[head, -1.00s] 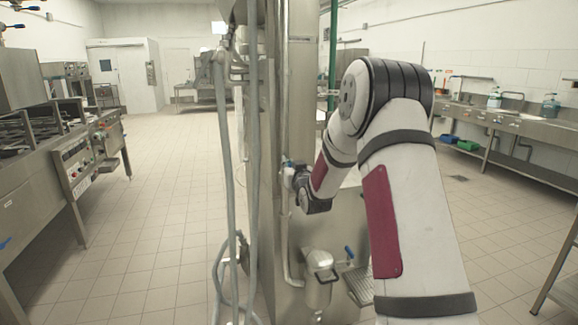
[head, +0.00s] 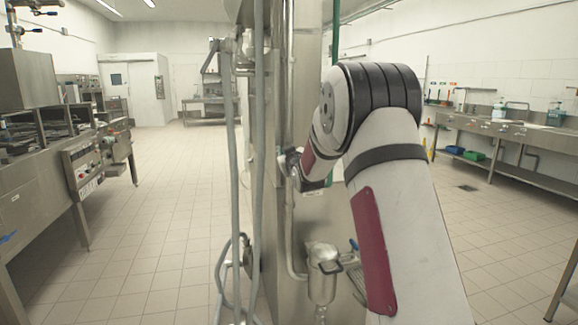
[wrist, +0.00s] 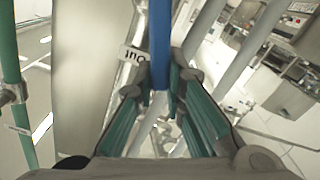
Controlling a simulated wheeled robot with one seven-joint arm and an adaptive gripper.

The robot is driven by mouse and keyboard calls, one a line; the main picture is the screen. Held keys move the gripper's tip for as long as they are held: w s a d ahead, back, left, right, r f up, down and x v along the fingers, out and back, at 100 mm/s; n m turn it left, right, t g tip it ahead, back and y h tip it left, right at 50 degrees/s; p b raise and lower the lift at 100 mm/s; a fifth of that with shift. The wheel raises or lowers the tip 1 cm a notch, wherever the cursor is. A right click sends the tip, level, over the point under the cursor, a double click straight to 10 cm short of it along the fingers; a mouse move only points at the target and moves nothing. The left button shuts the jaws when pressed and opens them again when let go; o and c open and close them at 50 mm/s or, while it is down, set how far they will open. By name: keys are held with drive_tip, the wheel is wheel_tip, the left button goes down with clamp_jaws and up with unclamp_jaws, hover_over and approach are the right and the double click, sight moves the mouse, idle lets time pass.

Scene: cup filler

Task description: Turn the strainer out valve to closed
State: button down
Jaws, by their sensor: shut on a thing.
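A blue valve handle (wrist: 160,42) stands upright in the wrist view, running down between my fingers. A white label (wrist: 131,55) reading something like "OUT" is beside it. My gripper (wrist: 165,80), with green-lined fingers, is shut on the handle. The steel strainer (head: 323,268) sits low by the column, below my gripper. Whether the gripped valve is open or closed cannot be told.
Grey pipes and hoses (head: 229,170) run vertically just left of my gripper. Another blue lever (head: 353,244) is beside the strainer. A steel counter (head: 490,130) is at right and cooking equipment (head: 85,165) at left. The tiled floor (head: 160,215) at left is clear.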

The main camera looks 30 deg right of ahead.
drive_tip(key=w+a+f+n+b, duration=0.1)
drive_tip(key=a+f+n+b, duration=0.3)
drive_tip(key=n+b, duration=0.9)
wheel_tip(320, 180, down, 3)
drive_tip(key=b, duration=0.7)
drive_tip(key=shift+r+n+b, duration=0.2)
drive_tip(key=shift+n+b, duration=0.1)
drive_tip(key=shift+b, duration=0.1)
drive_tip(key=shift+w+a, duration=0.1)
drive_tip(key=c, duration=1.6)
unclamp_jaws()
drive_tip(key=v, duration=1.2)
